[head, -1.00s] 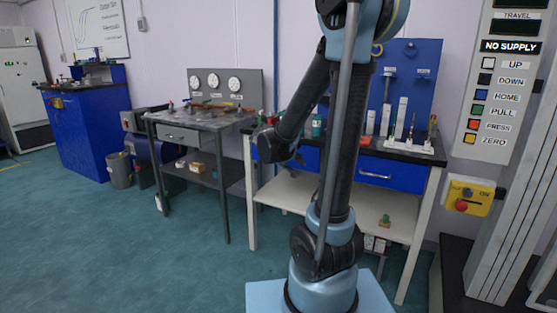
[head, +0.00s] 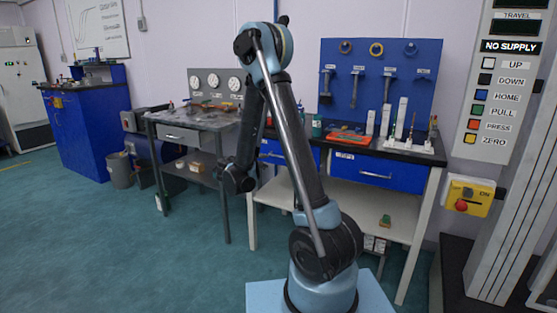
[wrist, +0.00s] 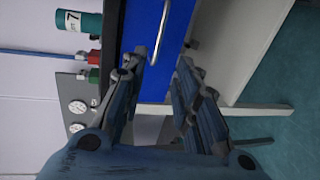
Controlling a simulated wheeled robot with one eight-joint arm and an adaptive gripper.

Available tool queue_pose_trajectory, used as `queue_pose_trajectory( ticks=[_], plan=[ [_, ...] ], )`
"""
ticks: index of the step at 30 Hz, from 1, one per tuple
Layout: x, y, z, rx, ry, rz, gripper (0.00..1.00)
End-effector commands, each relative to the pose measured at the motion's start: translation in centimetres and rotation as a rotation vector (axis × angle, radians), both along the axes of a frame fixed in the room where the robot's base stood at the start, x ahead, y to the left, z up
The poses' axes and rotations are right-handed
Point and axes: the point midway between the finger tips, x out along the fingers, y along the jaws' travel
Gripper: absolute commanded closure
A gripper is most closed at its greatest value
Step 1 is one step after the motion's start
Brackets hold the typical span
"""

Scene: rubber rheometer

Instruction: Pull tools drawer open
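The workbench has two blue drawer fronts. The left drawer (head: 272,150) is partly behind my arm, and the right drawer (head: 400,174) has a silver handle (head: 375,175). Both look shut. I cannot read which is labelled tools. In the wrist view, a blue drawer front (wrist: 182,58) with a silver handle (wrist: 160,30) lies ahead; the nearby gauges and bench leg suggest it is the left one. My gripper (wrist: 161,62) is open and empty, its fingertips spread beside the handle's near end. Contact is not visible. In the head view the fingers are hidden behind my wrist.
The workbench top (head: 395,151) carries bottles, an orange tray (head: 348,138) and a white rack (head: 408,147). A grey metal table (head: 190,122) stands left of my wrist. A lower shelf (head: 390,222) juts below the drawers. The floor (head: 130,240) at left is clear.

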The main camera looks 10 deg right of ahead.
Motion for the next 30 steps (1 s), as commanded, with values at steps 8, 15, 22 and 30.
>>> queue_pose_trajectory(
  ticks=[8, 15, 22, 30],
  plan=[
    [2.0, -1.3, -0.6, -0.004, -0.002, -0.001, 0.72],
    [5.4, -3.8, -1.4, -0.004, -0.002, 0.000, 0.72],
    [8.6, -6.1, -2.3, -0.003, -0.002, 0.000, 0.72],
    [12.0, -8.6, -3.2, -0.004, -0.002, 0.001, 0.72]
  ],
)
